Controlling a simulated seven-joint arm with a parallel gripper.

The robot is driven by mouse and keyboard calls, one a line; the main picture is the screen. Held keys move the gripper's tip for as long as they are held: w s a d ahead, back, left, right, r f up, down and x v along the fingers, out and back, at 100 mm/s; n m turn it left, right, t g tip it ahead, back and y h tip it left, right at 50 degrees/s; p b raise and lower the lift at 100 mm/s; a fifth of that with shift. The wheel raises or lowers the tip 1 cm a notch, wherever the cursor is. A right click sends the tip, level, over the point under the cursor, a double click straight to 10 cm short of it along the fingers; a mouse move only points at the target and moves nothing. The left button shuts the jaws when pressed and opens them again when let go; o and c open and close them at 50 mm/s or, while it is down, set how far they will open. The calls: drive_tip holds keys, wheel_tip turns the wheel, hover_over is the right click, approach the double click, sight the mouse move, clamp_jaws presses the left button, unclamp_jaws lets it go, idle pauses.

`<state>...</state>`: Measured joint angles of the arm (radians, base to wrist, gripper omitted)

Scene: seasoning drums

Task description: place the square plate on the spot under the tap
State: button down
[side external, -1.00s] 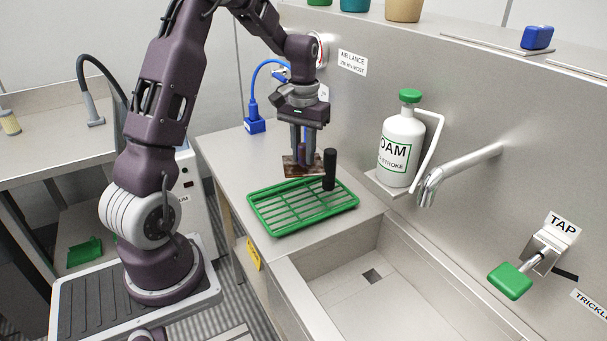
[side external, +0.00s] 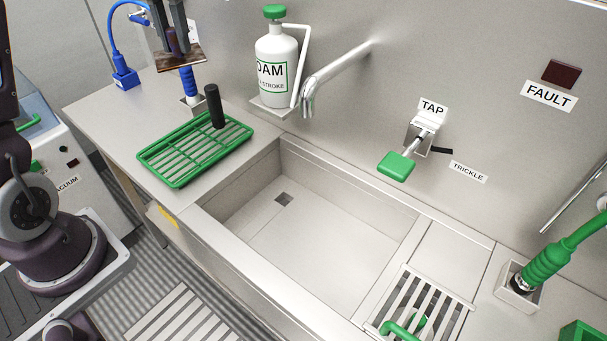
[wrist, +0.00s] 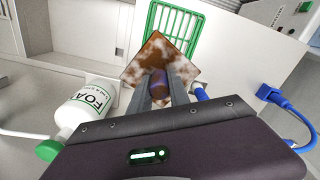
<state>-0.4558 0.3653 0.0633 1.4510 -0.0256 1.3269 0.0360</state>
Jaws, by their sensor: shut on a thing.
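The square plate (side external: 188,60) is brown and blotched, with a purple knob (wrist: 159,82) in its middle. My gripper (side external: 176,44) is shut on this knob and holds the plate in the air above the back of the counter, behind the green rack. In the wrist view the plate (wrist: 137,68) shows beyond the fingers as a diamond with white and rusty patches. The tap's spout (side external: 308,98) comes out of the back wall to the right, over the back left of the sink (side external: 320,240).
A blue upright handle (side external: 187,82) stands below the plate. The white foam bottle (side external: 275,85) stands between plate and spout. The green tap lever (side external: 397,166) juts from the wall.

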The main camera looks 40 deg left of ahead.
drive_tip(key=d+m, duration=0.4)
drive_tip(key=d, duration=0.8)
drive_tip(key=m, duration=0.4)
hover_over(309, 242)
drive_tip(key=s+a, duration=0.6)
drive_tip(key=a, duration=0.2)
wheel_tip(309, 242, down, 38)
drive_tip(key=shift+w+a+r, duration=0.15)
drive_tip(key=d, duration=0.2)
drive_tip(key=w+d, duration=0.1)
drive_tip(key=d, duration=0.2)
drive_tip(key=w+d+f, duration=0.1)
drive_tip(key=d, duration=0.1)
drive_tip(key=shift+w+d+f, duration=0.1)
drive_tip(key=shift+d, duration=0.3)
drive_tip(key=shift+f, duration=0.1)
drive_tip(key=c, duration=1.5)
unclamp_jaws()
drive_tip(key=shift+f, duration=0.1)
drive_tip(key=shift+c, duration=0.2)
drive_tip(key=o, duration=0.3)
